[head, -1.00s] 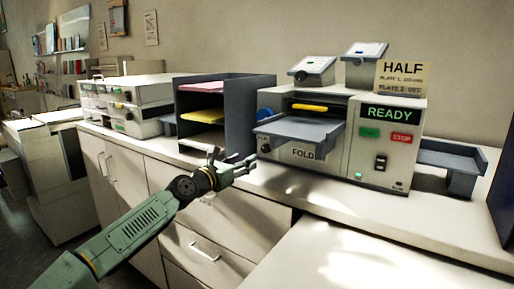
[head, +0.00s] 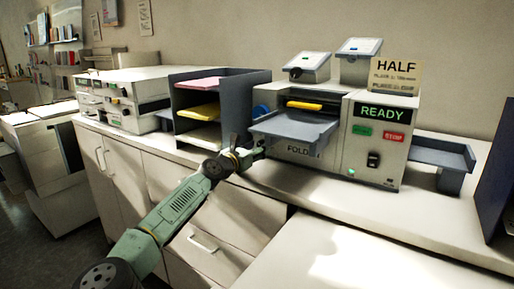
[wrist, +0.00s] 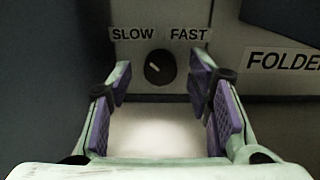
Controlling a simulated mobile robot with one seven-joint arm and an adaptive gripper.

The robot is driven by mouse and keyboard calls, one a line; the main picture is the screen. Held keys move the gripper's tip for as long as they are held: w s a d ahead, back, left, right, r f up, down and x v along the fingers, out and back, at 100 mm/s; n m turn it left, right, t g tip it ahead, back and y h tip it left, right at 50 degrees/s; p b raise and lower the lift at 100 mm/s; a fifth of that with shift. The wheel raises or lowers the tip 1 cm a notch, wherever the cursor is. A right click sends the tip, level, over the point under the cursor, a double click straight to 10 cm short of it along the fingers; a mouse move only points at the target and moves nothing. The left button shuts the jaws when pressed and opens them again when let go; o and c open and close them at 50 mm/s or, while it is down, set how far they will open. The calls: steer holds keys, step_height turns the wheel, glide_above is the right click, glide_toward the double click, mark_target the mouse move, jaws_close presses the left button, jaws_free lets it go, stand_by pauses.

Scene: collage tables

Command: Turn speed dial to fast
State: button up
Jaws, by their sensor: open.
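The speed dial (wrist: 159,67) is a small dark round knob on the folding machine's front, between the SLOW label (wrist: 133,33) on the left and the FAST label (wrist: 188,33) on the right. Its pale pointer mark appears to tilt up and left, toward SLOW. My gripper (wrist: 158,86) is open and empty. Its purple-padded fingers stand to the left and right of the dial in the wrist view, and no contact shows. In the head view my gripper (head: 252,152) is at the machine's lower left front, and the dial is not clear there.
The folding machine (head: 372,145) has a grey tray (head: 292,128) jutting out above my gripper. A dark paper rack (head: 236,112) stands close on the left. The white counter (head: 330,195) is clear in front of the machine.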

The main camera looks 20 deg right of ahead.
steer(key=shift+c, duration=0.3)
jaws_close()
